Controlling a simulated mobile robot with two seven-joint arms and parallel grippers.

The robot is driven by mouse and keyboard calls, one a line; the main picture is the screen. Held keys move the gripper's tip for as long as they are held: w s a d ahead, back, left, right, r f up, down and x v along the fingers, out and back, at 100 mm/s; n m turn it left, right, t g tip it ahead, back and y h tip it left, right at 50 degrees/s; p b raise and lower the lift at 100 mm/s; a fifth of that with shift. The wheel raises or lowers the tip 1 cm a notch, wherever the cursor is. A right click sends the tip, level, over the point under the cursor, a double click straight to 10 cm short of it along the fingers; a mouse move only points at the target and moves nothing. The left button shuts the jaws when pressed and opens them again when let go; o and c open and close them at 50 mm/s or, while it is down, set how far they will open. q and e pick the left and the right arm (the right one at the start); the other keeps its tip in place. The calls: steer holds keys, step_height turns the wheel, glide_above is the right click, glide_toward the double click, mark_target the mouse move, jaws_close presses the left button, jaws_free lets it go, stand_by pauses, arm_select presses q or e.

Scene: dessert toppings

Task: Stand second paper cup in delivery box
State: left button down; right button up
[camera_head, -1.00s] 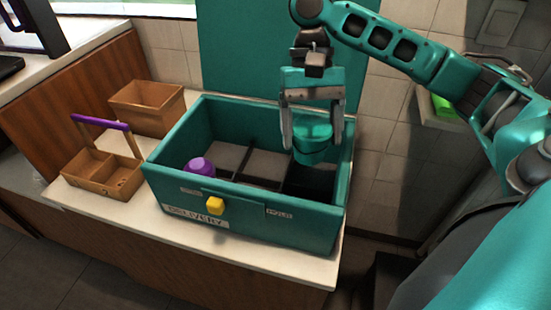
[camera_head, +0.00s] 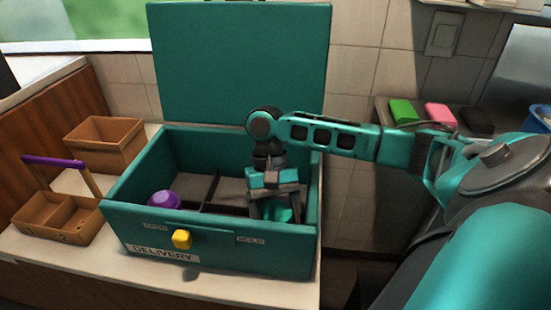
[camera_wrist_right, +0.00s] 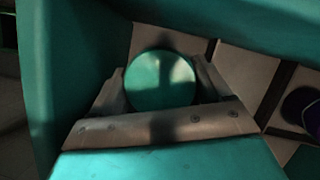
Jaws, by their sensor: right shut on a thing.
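The teal delivery box (camera_head: 270,256) stands open on the counter with its lid (camera_head: 240,62) upright behind. Dividers (camera_head: 211,190) split its inside into compartments. My right gripper (camera_head: 276,212) reaches down inside the right part of the box. It is shut on a teal-lidded cup (camera_wrist_right: 160,80), which looks upright between the two fingers in the wrist view. The cup is mostly hidden by the gripper in the head view, and I cannot tell whether it touches the box floor. A purple-topped cup (camera_head: 163,201) stands in the left part of the box. My left gripper is not in view.
A brown carrier with a purple handle (camera_head: 53,163) and a brown open box (camera_head: 104,141) stand left of the delivery box. A yellow latch (camera_head: 181,239) is on the box front. Green (camera_head: 402,112) and pink (camera_head: 440,116) items lie on a ledge at right.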

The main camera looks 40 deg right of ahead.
step_height(320, 180, down, 3)
steer(key=shift+r, duration=0.15)
steer(key=o, duration=0.9)
steer(key=shift+w+r, duration=0.1)
steer(key=shift+r, duration=0.15)
steer(key=p+v, duration=0.1)
steer(key=v, duration=1)
steer(key=shift+w+r, duration=0.15)
steer(key=shift+r, duration=0.1)
